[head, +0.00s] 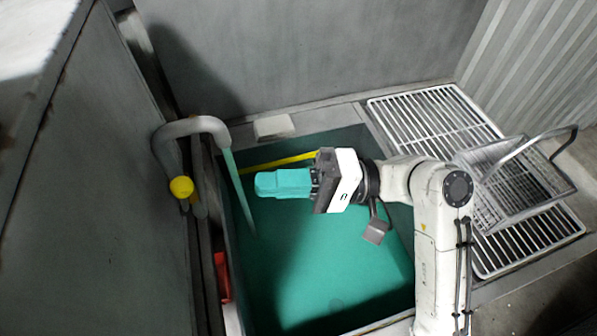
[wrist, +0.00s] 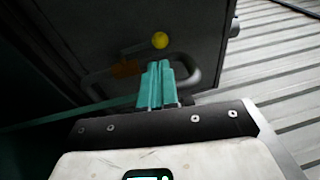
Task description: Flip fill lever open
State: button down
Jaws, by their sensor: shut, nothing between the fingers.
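A yellow ball knob (head: 181,187), apparently the end of the fill lever, is beside a dark cabinet wall at the left. It also shows in the wrist view (wrist: 160,40), just beyond my fingertips. The lever's arm is hard to make out. A grey curved pipe (head: 190,127) arches above the knob, and a thin teal streak (head: 238,192) runs from its mouth into the tank. My gripper (head: 259,184) has teal fingers, pressed together and empty. It points left over the tank, apart from the knob. In the wrist view, the fingertips (wrist: 159,66) overlap the pipe.
A green-floored tank (head: 350,262) lies below my arm, with a yellow bar (head: 270,164) near its back edge. A red object (head: 222,277) is at its left wall. A wire basket (head: 515,175) stands on a metal grate (head: 425,112) at the right.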

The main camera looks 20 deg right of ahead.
aim_at(187, 184)
jog(key=p+x, duration=0.1)
jog(key=x, duration=0.6)
jog(key=shift+a, duration=0.4)
jog(key=shift+w, duration=0.15)
jog(key=a+r+p, duration=0.1)
jog(key=p, duration=0.2)
jog(key=shift+r, duration=0.25)
jog(key=shift+a+r+h+p, duration=0.15)
jog(key=shift+a+h+p, duration=0.3)
jog(key=shift+p, duration=0.4)
jog(key=shift+a, duration=0.2)
